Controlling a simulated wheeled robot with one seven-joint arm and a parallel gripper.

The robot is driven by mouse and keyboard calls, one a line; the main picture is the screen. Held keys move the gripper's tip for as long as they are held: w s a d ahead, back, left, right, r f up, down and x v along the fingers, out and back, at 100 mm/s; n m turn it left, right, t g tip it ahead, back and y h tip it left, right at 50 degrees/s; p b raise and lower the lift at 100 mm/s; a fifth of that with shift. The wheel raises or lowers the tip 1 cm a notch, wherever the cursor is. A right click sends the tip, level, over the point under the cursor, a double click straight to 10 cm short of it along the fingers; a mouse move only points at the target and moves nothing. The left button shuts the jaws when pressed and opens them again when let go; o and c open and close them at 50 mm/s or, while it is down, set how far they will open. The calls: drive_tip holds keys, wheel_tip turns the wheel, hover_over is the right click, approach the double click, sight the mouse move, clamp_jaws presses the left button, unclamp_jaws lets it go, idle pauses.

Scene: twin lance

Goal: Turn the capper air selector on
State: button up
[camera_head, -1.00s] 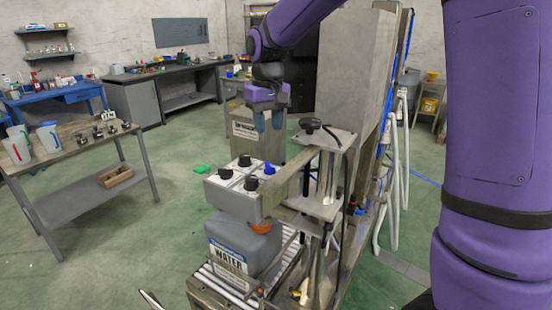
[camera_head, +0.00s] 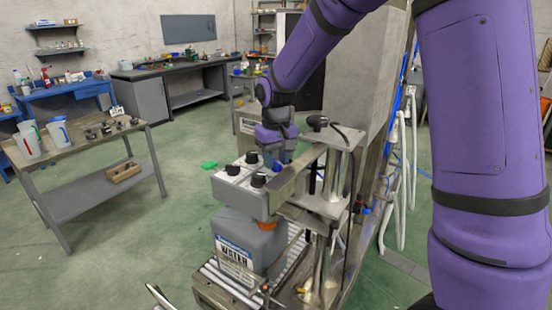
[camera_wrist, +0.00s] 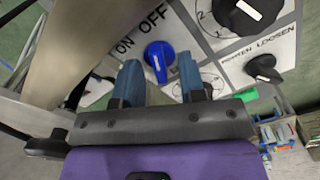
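The grey control box (camera_head: 240,199) has a white top panel with several black knobs and one blue knob (camera_head: 277,166). In the wrist view the blue knob (camera_wrist: 158,52) stands beside the printed words ON and OFF. Which word it points to is not clear. My gripper (camera_head: 283,157) is over the far right corner of the box, pointing down. In the wrist view my gripper (camera_wrist: 160,68) is open, with its two blue fingers apart. The blue knob appears between and just beyond the fingertips; I cannot tell whether they touch it.
A large black knob (camera_wrist: 245,14) and a smaller black knob (camera_wrist: 263,67) labelled TIGHTEN and LOOSEN are near the fingers. A metal bar (camera_head: 297,178) runs close beside the blue knob. A grey WATER jug (camera_head: 250,243) stands under the box on rollers.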

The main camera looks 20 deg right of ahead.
clamp_jaws()
drive_tip(key=n, duration=0.6)
drive_tip(key=shift+a, duration=0.1)
drive_tip(key=n, duration=0.5)
drive_tip(key=shift+n, duration=0.4)
idle(0.4)
unclamp_jaws()
drive_tip(key=shift+s, duration=0.1)
